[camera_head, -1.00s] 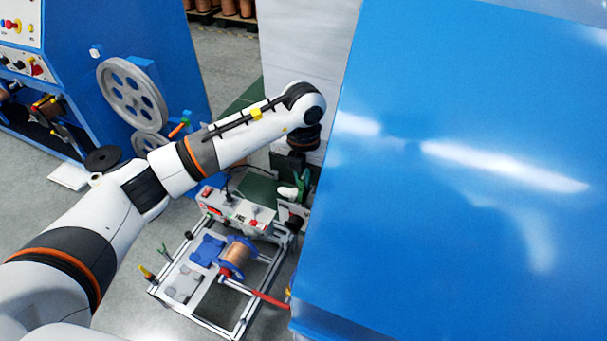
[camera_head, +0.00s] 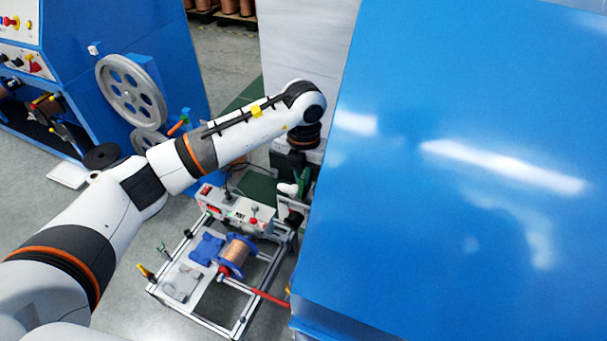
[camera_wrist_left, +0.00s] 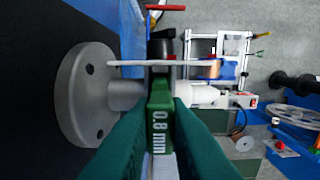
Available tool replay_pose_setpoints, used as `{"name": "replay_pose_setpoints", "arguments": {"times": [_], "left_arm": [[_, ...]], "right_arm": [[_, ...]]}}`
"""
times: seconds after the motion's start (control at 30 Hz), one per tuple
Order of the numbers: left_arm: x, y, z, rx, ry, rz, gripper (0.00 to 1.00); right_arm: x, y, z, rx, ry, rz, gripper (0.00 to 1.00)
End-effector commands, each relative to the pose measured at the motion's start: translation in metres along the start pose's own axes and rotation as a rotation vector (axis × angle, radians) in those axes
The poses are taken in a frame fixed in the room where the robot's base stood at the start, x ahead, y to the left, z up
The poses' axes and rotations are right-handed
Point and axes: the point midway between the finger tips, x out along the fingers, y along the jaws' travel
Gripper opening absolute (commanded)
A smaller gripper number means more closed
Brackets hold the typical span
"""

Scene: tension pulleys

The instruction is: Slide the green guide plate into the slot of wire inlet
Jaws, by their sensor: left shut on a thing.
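In the left wrist view, my left gripper (camera_wrist_left: 163,108) is shut on the green guide plate (camera_wrist_left: 160,128), which is marked "0.8 mm". The plate stands between the two dark green fingers. Its far end is close to a black part and a thin light plate with a pale cylinder. These look like the wire inlet (camera_wrist_left: 195,95). I cannot tell whether the guide plate is in the slot. In the head view, my left gripper (camera_head: 295,162) is beside the big blue cabinet, and its green parts (camera_head: 303,186) are small there. My right gripper is not in view.
A large blue cabinet (camera_head: 480,150) fills the right of the head view, close to my left wrist. Below stands a metal frame with a copper wire spool (camera_head: 236,254) and a white control box (camera_head: 234,210). A grey round flange (camera_wrist_left: 82,95) is left of the gripper.

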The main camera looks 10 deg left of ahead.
Motion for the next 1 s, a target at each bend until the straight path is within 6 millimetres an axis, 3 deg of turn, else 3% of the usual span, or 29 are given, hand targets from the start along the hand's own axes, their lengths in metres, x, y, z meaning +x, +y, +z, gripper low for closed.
{"name": "replay_pose_setpoints", "arguments": {"times": [1.0], "left_arm": [[0.021, 0.0, 0.0, -0.001, 0.0, 0.0, 0.0]], "right_arm": [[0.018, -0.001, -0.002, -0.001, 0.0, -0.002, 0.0]]}}
